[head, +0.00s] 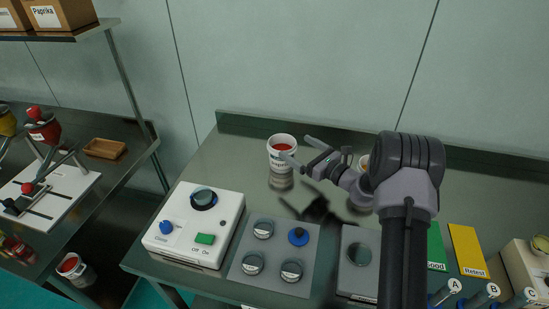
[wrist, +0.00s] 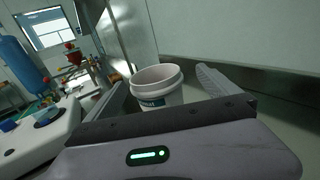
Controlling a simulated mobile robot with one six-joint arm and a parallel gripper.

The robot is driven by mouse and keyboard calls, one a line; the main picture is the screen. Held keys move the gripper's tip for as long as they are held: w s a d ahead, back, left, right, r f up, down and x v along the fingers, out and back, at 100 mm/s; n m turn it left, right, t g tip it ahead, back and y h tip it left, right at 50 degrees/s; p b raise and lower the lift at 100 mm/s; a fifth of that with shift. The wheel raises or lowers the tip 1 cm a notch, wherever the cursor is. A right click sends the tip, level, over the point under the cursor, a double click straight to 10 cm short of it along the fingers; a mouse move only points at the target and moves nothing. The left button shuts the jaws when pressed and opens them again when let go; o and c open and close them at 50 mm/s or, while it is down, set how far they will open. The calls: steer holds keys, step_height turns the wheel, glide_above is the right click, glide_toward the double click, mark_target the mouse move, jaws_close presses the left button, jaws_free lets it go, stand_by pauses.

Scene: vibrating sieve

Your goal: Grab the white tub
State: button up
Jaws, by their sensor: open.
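The white tub (head: 281,155) stands upright at the back of the metal table in the head view. It has a label on its side and red contents. My gripper (head: 299,150) is open, to the right of the tub, with its fingers pointing left towards it. In the wrist view the tub (wrist: 157,88) shows ahead between the two spread fingers of my gripper (wrist: 165,85). Its lower part is hidden behind the gripper body. The fingers are not closed on it, and I cannot tell whether one touches it.
A white control box (head: 195,225) with a green button stands at the table's front left. A grey panel with knobs (head: 275,258) lies beside it. Green (head: 436,245) and yellow (head: 467,250) plates lie at the right. A wall rises behind the table. The table left of the tub is clear.

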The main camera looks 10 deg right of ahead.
mark_target(273, 139)
steer(key=shift+s+a+f+b, duration=0.15)
steer(key=shift+a+f, duration=0.05)
steer(key=shift+f, duration=0.25)
steer(key=shift+s+a+f+b, duration=0.15)
steer(key=shift+f, duration=0.3)
steer(key=b+x, duration=0.1)
steer(key=x, duration=0.5)
steer(key=shift+w+a+b, duration=0.15)
steer(key=shift+a+b, duration=0.15)
steer(key=shift+a, duration=0.1)
steer(key=shift+r, duration=0.1)
steer(key=c, duration=1.5)
steer(key=shift+r, duration=0.15)
steer(key=shift+c, duration=0.2)
